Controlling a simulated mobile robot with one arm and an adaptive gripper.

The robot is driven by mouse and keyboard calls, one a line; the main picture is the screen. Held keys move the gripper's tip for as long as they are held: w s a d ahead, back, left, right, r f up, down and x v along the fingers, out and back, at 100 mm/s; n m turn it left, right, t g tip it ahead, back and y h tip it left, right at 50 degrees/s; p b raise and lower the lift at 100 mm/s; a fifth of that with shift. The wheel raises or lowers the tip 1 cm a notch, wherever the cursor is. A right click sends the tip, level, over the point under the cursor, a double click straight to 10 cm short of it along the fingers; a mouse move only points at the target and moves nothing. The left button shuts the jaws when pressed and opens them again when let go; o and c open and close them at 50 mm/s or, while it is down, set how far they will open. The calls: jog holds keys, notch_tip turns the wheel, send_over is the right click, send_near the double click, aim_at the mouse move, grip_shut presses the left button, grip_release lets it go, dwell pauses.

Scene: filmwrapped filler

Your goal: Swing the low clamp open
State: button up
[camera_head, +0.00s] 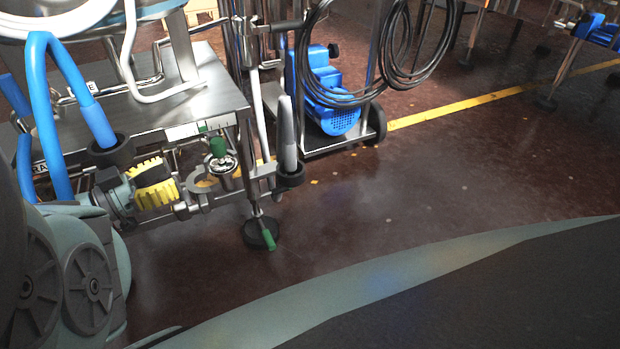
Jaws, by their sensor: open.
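A low metal clamp (199,193) with a rounded, C-shaped jaw shows below the front edge of the steel table, among pipes and fittings. Whether it is closed or swung open is too small to tell. My gripper (166,182) has yellow ribbed fingers and is open. It is just left of the clamp, at about the same height in the picture. I cannot tell whether a finger touches the clamp. My wrist hides part of the pipework behind it. A green-topped fitting (218,148) stands just above and right of the clamp.
The steel table (190,97) overhangs the pipework. Blue hoses (62,110) loop at the left. A wheeled cart with a blue motor (325,98) stands behind. Open floor lies right.

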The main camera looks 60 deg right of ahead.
jog(key=v, duration=0.7)
jog(key=shift+a, duration=0.25)
dwell(0.3)
jog(key=shift+w, duration=0.1)
jog(key=shift+o, duration=0.3)
